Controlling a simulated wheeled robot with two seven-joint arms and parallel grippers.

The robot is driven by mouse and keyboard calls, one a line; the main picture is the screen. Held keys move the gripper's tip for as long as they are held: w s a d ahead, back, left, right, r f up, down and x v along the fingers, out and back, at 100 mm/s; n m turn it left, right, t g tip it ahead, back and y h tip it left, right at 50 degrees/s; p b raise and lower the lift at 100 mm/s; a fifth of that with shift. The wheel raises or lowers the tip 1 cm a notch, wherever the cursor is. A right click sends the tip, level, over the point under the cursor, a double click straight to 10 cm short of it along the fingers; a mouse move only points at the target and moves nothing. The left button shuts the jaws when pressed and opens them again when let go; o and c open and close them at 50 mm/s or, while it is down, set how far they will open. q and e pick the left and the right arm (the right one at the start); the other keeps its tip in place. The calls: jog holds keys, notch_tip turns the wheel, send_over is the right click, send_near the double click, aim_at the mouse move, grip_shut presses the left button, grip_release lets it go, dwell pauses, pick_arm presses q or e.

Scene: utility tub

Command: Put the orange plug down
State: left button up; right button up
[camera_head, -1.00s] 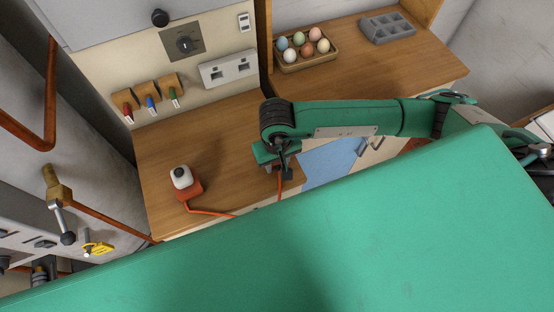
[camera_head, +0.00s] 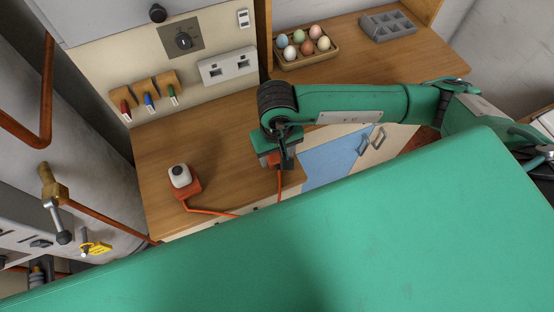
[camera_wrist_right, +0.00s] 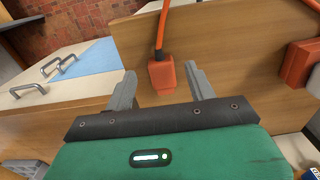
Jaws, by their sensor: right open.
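The orange plug (camera_wrist_right: 161,74) is a small block with an orange cord (camera_wrist_right: 163,28) on its far end in the right wrist view. It appears to rest on the wooden worktop (camera_wrist_right: 225,45). My right gripper (camera_wrist_right: 160,77) is open, with one finger on each side of the plug and a gap visible at each side. In the head view my right gripper (camera_head: 283,160) is over the front right part of the worktop. There the plug (camera_head: 274,158) is mostly hidden behind the gripper, and its cord hangs over the front edge. My left gripper is not in view.
An orange-based unit with a white top (camera_head: 181,178) stands left on the worktop, its cord running to the front edge. Behind are a panel with sockets (camera_head: 228,68) and coloured-handled items. An egg tray (camera_head: 307,61) and a grey divided tray (camera_head: 388,27) sit at the back right.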

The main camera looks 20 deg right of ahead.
aim_at(277, 162)
notch_tip(277, 162, up, 8)
jog(key=b, duration=0.2)
jog(key=shift+s, duration=0.1)
dwell(0.6)
